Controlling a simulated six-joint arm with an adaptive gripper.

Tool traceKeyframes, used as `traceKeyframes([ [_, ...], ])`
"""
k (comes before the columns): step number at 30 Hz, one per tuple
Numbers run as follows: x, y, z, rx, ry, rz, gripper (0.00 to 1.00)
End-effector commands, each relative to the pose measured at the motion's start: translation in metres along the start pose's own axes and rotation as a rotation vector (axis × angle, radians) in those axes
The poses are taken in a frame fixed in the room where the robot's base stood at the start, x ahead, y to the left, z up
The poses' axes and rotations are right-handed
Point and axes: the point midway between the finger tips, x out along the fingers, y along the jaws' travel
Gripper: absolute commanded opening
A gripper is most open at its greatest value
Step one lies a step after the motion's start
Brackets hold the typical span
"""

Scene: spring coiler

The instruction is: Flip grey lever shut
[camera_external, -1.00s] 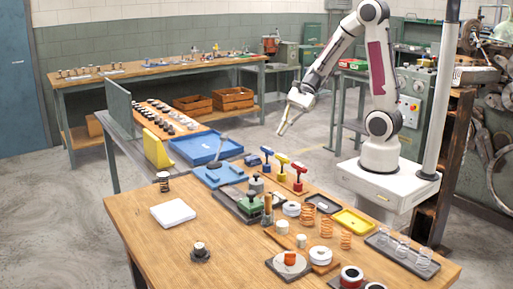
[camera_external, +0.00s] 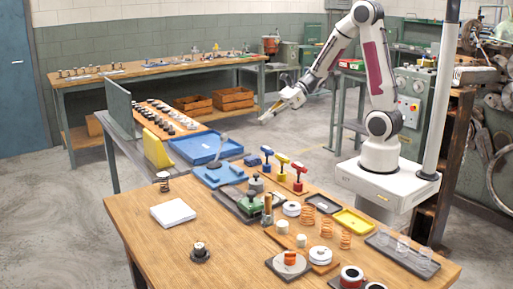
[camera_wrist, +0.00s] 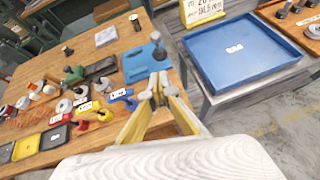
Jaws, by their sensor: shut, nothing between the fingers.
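The grey lever (camera_external: 221,147) stands on a blue base plate (camera_external: 232,181) at the far end of the wooden table. Its shaft rises at a slant from a dark pivot. In the wrist view the grey lever (camera_wrist: 157,45) shows just beyond my fingertips, over the blue plate (camera_wrist: 135,66). My gripper (camera_external: 264,119) is shut and empty, in the air above and to the right of the lever, pointing down and left. In the wrist view my gripper (camera_wrist: 158,82) has its yellowish fingers together. I see no contact with the lever.
Blue (camera_external: 267,154), yellow (camera_external: 282,160) and red (camera_external: 299,171) handled clamps stand close to the right of the plate. A blue tray (camera_external: 206,148) lies behind it, beside a yellow stand (camera_external: 156,150). Springs and spools fill the table's right side.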

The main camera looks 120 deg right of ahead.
Motion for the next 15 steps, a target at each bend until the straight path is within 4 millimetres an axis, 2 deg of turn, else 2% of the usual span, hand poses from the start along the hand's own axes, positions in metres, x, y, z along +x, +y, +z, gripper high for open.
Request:
traceKeyframes([
  [8, 0.002, 0.0, 0.0, -0.002, 0.0, 0.001, 0.0],
  [15, 0.013, 0.001, 0.0, -0.001, 0.001, 0.003, 0.0],
])
